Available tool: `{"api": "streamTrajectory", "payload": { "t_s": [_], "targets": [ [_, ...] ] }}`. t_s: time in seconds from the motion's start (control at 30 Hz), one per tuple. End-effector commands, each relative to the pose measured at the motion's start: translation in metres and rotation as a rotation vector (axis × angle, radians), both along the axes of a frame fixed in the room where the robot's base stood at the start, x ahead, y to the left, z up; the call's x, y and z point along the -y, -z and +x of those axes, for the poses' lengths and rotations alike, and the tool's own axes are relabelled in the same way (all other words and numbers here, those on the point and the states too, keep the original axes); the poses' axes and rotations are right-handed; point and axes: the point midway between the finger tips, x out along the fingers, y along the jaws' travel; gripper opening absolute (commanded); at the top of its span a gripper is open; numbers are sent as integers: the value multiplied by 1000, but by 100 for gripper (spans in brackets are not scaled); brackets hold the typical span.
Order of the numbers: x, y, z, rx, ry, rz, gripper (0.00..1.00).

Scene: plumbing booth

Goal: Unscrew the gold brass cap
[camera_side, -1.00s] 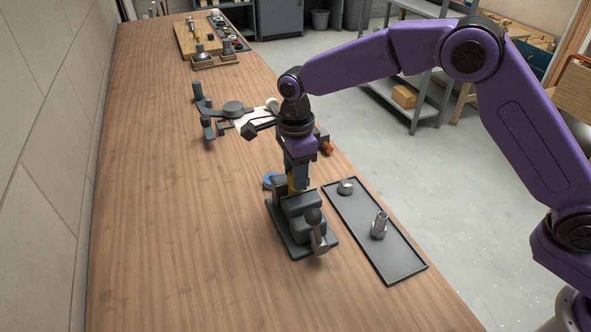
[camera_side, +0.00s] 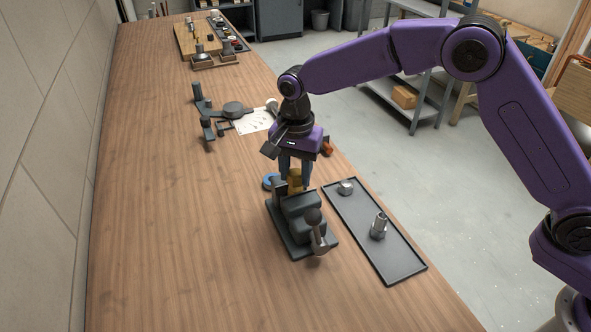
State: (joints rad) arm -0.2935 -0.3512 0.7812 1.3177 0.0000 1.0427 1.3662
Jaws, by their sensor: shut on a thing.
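The gold brass cap (camera_side: 295,181) shows between the fingers of my gripper (camera_side: 295,180), at the far end of the dark grey vise (camera_side: 300,216). My gripper points straight down and is shut on the cap, with a finger on either side. What the cap is screwed onto is hidden by the vise and fingers, so I cannot tell how far it is threaded.
A blue ring (camera_side: 270,181) lies beside the vise. A dark stand (camera_side: 231,109) and a paper sheet (camera_side: 255,121) are behind. The left of the wooden bench (camera_side: 165,220) is clear.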

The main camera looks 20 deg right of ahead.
Motion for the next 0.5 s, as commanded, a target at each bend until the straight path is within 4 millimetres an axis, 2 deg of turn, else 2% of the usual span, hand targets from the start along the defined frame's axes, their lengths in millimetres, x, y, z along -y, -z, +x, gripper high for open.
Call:
{"api": "streamTrajectory", "payload": {
  "t_s": [0.13, 0.37, 0.5],
  "targets": [
    [0, -1, 0, 0, -141, 0, 6],
    [0, -1, 0, 0, -239, 0, 6],
    [0, -2, 0, 0, -383, 0, 6]
  ]
}}
